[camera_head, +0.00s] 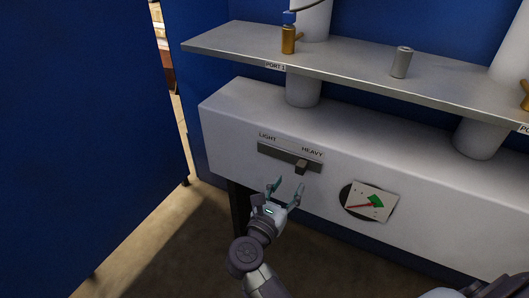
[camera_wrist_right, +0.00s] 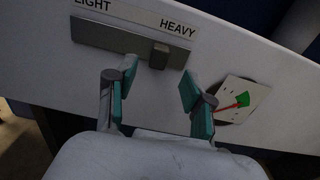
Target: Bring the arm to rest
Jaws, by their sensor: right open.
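My right gripper (camera_head: 286,188) is open and empty, in front of the white box (camera_head: 225,120) and just below the slider. The dark slider knob (camera_head: 302,166) sits toward the HEAVY end of its grey track (camera_head: 275,153). In the right wrist view the knob (camera_wrist_right: 159,55) shows beyond and between the two teal-padded fingers (camera_wrist_right: 158,82), with a gap to each finger. I cannot tell how far the fingertips are from the box face. My left gripper is not in view.
A gauge (camera_head: 370,203) with a red needle and green sector is right of the slider. A metal shelf (camera_head: 350,69) above holds a grey cylinder (camera_head: 402,62) and a brass fitting (camera_head: 289,40). A blue wall (camera_head: 80,130) stands left, with open floor (camera_head: 140,240) below.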

